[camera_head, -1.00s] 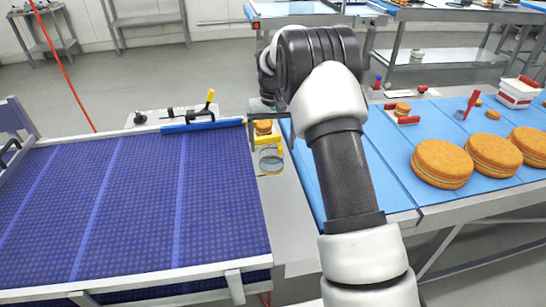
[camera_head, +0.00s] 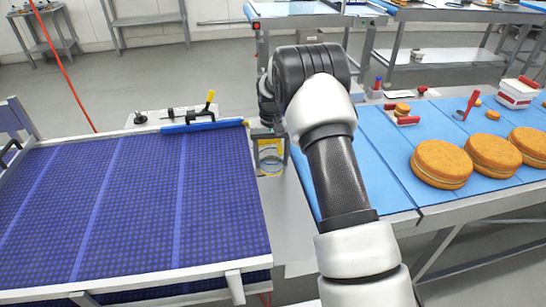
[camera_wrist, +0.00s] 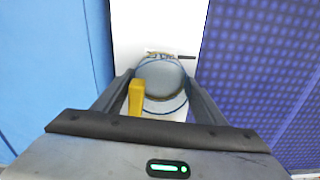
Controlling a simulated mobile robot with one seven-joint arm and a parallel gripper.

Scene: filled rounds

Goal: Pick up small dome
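The small dome (camera_head: 270,158) looks like a clear, rounded cover with a yellow part beside it, on the narrow grey surface between the purple-blue mat and the blue worktop. In the wrist view the dome (camera_wrist: 168,82) shows as a pale see-through round with a blue outline. My gripper (camera_wrist: 160,80) is open, with one finger on each side of the dome in that view. A yellow upright piece (camera_wrist: 136,98) stands by the left finger. In the head view my gripper (camera_head: 267,134) is over the dome's far side; contact cannot be told.
The purple-blue mat (camera_head: 110,200) lies left, with a blue roller (camera_head: 200,126) at its far edge. The blue worktop (camera_head: 385,165) on the right holds large filled rounds (camera_head: 441,164), a small round on a red-handled tool (camera_head: 402,109) and a white-red box (camera_head: 517,93).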

